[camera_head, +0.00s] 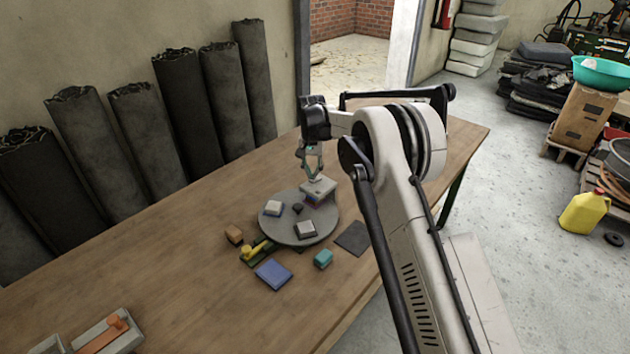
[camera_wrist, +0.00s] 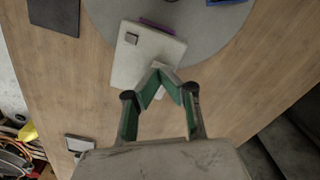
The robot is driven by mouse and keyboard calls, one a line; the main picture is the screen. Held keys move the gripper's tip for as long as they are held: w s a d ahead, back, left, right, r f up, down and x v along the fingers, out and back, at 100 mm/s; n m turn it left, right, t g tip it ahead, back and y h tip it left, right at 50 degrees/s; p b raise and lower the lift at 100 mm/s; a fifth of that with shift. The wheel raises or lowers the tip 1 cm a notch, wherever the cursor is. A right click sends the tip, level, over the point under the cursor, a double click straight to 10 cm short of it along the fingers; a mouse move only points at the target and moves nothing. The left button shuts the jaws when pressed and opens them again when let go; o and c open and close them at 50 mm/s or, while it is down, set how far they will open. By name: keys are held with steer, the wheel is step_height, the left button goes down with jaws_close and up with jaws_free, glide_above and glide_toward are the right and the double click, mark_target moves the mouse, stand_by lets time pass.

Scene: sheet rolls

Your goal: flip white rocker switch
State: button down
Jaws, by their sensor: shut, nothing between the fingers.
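A pale block (camera_head: 318,187) sits at the far edge of a grey round disc (camera_head: 318,222) on the table. In the wrist view, this block (camera_wrist: 145,65) has a small dark square on top and a purple strip along one edge. A small white piece (camera_wrist: 171,84), perhaps the white rocker switch, shows at the block's near edge, partly hidden by my fingers. My gripper (camera_head: 315,174) is shut and empty, its tips right over the block. It also shows in the wrist view (camera_wrist: 160,76). I cannot tell whether the tips touch the white piece or which way it is tilted.
Two other pale-topped blocks (camera_head: 272,208) (camera_head: 306,229) stand on the disc. A blue block (camera_head: 273,274), teal block (camera_head: 323,259), orange-brown block (camera_head: 234,234), yellow-handled part (camera_head: 256,249) and dark pad (camera_head: 353,238) surround it. Dark rolls (camera_head: 148,125) lean on the wall. The table's left middle is clear.

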steer(key=shift+f+b, duration=0.4)
steer(key=shift+f, duration=0.25)
stand_by(0.3)
steer(key=shift+r, duration=0.15)
steer(key=shift+r+p, duration=0.85)
steer(key=shift+r, duration=2.55)
